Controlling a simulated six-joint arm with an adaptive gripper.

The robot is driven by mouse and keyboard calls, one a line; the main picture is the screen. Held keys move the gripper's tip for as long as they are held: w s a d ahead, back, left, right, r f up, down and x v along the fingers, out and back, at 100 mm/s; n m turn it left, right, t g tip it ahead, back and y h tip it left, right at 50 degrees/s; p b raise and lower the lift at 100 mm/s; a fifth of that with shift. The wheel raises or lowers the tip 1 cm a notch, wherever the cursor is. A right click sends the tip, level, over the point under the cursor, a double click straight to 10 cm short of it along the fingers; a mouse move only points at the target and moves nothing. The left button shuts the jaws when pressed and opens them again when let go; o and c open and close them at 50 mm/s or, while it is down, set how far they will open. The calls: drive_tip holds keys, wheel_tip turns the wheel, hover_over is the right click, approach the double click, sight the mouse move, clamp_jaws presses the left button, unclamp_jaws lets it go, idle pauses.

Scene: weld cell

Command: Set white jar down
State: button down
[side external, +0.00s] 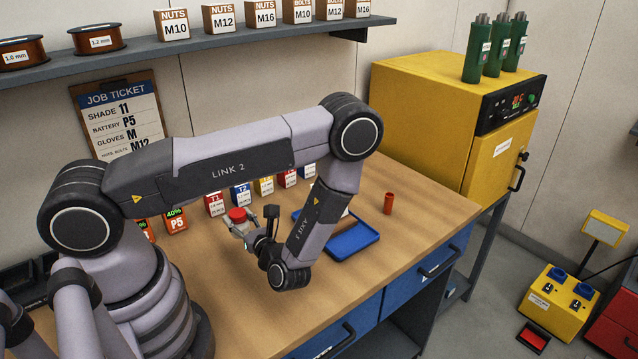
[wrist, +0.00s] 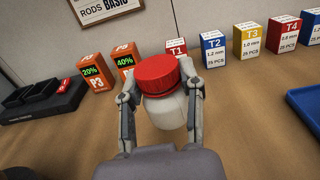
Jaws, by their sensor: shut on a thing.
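The white jar (wrist: 165,112) has a red screw lid and is upright between the fingers of my gripper (wrist: 160,95) in the wrist view. My gripper is shut on it, one finger on each side. In the side view my gripper (side external: 250,226) holds the jar, whose red lid (side external: 237,214) shows at its left, near the row of boxes. I cannot tell whether the jar's base touches the wooden workbench (side external: 420,205).
Boxes T1 (wrist: 176,48), T2 (wrist: 213,52), T3 (wrist: 247,42) and T4 (wrist: 283,36) stand behind, with orange battery boxes (wrist: 97,72) at left. A blue tray (side external: 352,243) and a red cup (side external: 389,203) lie to the right. Bare wood surrounds the jar.

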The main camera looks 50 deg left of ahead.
drive_tip(key=w+f, duration=0.1)
drive_tip(key=w+a+f, duration=0.1)
drive_tip(key=w+f, duration=0.1)
drive_tip(key=f, duration=0.1)
drive_tip(key=shift+a+f, duration=0.1)
drive_tip(key=shift+a, duration=0.15)
drive_tip(key=shift+w+a+f, duration=0.1)
drive_tip(key=shift+w+f, duration=0.1)
drive_tip(key=shift+f, duration=1.6)
drive_tip(key=shift+f, duration=0.15)
drive_tip(key=c, duration=0.7)
unclamp_jaws()
